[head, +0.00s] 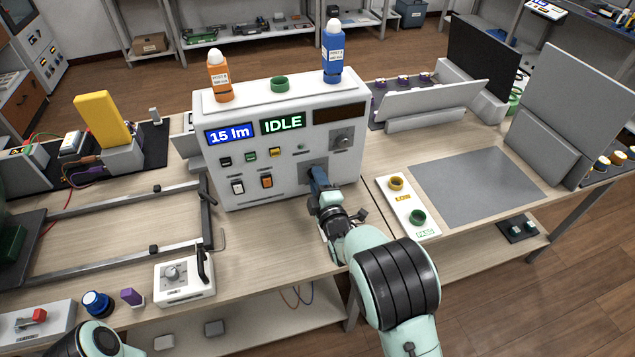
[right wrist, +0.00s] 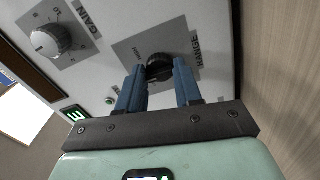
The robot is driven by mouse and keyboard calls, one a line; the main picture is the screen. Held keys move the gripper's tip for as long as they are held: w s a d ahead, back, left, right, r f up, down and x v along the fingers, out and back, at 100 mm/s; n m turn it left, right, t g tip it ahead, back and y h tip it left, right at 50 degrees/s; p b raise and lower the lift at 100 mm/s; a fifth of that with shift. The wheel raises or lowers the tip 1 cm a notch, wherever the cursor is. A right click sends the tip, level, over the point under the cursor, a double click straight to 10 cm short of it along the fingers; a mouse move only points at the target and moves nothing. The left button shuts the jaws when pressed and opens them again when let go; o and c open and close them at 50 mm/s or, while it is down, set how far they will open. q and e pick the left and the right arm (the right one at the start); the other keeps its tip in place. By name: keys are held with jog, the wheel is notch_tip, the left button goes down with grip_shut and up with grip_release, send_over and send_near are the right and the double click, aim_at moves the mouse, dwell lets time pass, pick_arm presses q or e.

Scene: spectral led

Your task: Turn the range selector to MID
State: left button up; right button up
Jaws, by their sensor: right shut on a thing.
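The white instrument box (head: 217,179) stands on the bench and shows "15 lm" and "IDLE" on its displays. The range selector (right wrist: 160,66) is a black round knob on a grey plate marked RANGE in the right wrist view. My right gripper (right wrist: 160,80) has its two blue fingers on either side of this knob, shut on it. In the head view the right gripper (head: 318,175) covers the knob at the lower right of the box front.
The gain knob (right wrist: 50,42) sits on its own plate beside the range selector; it also shows in the head view (head: 342,141). Orange (head: 219,76) and blue (head: 332,52) bottles stand on the box. A white panel with yellow and green rings (head: 408,208) lies to the right.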

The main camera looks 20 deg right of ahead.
dwell(0.4)
jog(key=o, duration=1)
jog(key=shift+o, duration=0.2)
jog(key=s, duration=1.3)
jog(key=shift+s+d, duration=0.2)
